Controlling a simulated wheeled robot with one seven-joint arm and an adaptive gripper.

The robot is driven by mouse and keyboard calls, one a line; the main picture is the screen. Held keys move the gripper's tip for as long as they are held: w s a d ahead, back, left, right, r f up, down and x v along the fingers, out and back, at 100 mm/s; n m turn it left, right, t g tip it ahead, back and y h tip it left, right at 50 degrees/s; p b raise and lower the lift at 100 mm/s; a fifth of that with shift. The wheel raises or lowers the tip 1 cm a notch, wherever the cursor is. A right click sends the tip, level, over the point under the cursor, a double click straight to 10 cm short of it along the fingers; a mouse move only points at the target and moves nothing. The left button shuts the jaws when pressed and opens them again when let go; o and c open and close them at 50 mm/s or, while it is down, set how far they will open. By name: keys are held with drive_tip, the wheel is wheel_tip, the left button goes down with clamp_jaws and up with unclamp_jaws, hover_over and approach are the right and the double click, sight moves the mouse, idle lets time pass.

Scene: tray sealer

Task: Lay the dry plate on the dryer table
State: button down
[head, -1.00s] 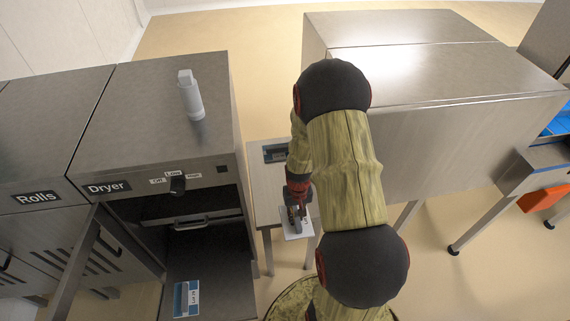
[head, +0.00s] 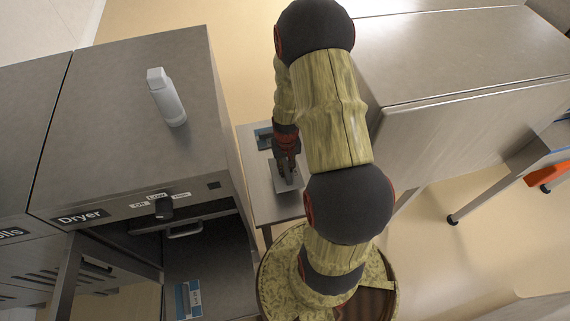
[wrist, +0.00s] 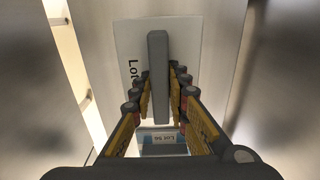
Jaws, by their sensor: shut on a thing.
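My gripper (head: 287,160) points down over the small table (head: 262,208) beside the dryer. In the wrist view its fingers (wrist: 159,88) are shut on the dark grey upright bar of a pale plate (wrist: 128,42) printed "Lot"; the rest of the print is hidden. The plate shows grey under my gripper in the head view (head: 287,184). I cannot tell whether it touches the tabletop.
The dryer (head: 130,130) stands left of the table, its front open, with a blue and white labelled piece (head: 188,299) inside. A white bottle (head: 166,98) stands on its top. A large steel machine (head: 450,110) stands close on the right.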

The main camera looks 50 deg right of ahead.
drive_tip(key=shift+f+b, duration=2.5)
drive_tip(key=shift+f, duration=1.05)
drive_tip(key=shift+f, duration=0.15)
drive_tip(key=c, duration=1.7)
unclamp_jaws()
drive_tip(key=shift+o, duration=0.3)
drive_tip(key=c, duration=0.3)
drive_tip(key=shift+c, duration=0.2)
drive_tip(key=shift+r+p, duration=2.7)
drive_tip(key=shift+r, duration=0.85)
